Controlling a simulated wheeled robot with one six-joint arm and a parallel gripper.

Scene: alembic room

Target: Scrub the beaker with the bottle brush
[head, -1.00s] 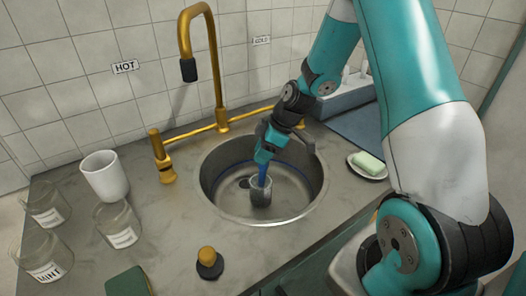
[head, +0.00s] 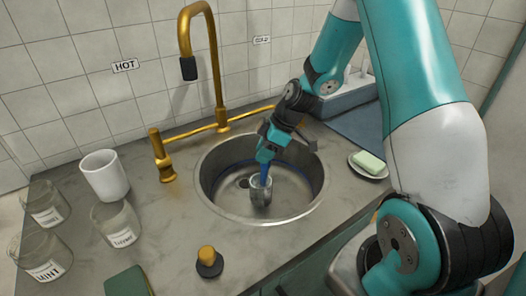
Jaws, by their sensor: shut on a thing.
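The beaker (head: 260,192) is a small grey cup standing upright in the round steel sink (head: 300,208). My gripper (head: 265,157) is above it, shut on the blue bottle brush (head: 264,172). The brush points down, and its lower end is at or inside the beaker's mouth. The brush head is hidden by the beaker wall, so I cannot tell how deep it reaches.
A brass tap (head: 218,70) arches behind the sink. On the left stand a white cup (head: 104,176) and several labelled glass jars (head: 115,222). A black-and-yellow stopper (head: 208,262) is in front. Soap on a dish (head: 369,163) and a blue mat (head: 352,128) lie right.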

